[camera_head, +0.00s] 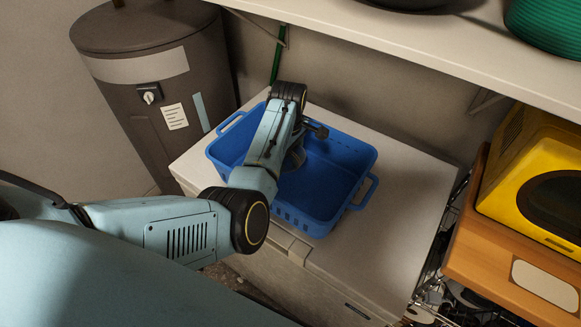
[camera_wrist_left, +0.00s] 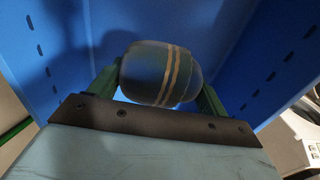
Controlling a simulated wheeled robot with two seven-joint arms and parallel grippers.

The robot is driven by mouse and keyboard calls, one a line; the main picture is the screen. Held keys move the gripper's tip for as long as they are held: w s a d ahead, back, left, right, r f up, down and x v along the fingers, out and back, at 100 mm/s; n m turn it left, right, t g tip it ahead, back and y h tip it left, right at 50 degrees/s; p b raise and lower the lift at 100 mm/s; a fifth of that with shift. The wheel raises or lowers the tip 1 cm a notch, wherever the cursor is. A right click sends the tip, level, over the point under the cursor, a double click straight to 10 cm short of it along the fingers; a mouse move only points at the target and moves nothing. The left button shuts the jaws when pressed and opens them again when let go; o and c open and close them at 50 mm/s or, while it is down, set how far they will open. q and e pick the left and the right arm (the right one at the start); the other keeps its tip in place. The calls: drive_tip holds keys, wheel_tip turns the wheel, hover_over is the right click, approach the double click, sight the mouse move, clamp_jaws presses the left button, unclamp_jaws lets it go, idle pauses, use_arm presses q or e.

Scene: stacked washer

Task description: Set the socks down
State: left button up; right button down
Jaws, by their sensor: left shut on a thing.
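The socks (camera_wrist_left: 160,74) are a rolled dark blue-grey bundle with two tan stripes, seen in the left wrist view. My left gripper (camera_wrist_left: 158,82) is shut on them, one green finger at each side. In the head view my left arm reaches over the blue basket (camera_head: 343,156), with its end inside the basket's outline. The arm hides the gripper's jaws and most of the socks there. Blue basket walls (camera_wrist_left: 262,50) surround the socks in the wrist view. I cannot tell whether the socks touch the basket's floor. My right gripper is not in view.
The basket stands on a white chest-like appliance (camera_head: 405,200) with bare top to its right. A dark cylindrical tank (camera_head: 150,85) stands left. A shelf (camera_head: 420,60) runs above the back. A yellow appliance (camera_head: 530,170) sits on a wooden surface at right.

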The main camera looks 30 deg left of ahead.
sight(289, 177)
use_arm(q)
drive_tip(key=shift+f, duration=2.75)
drive_tip(key=shift+b, duration=0.3)
drive_tip(key=shift+f, duration=0.3)
drive_tip(key=o, duration=1)
drive_tip(key=shift+r, duration=0.1)
drive_tip(key=shift+c, duration=0.2)
wheel_tip(289, 177, up, 12)
drive_tip(key=shift+r+p, duration=0.25)
drive_tip(key=shift+p, duration=0.3)
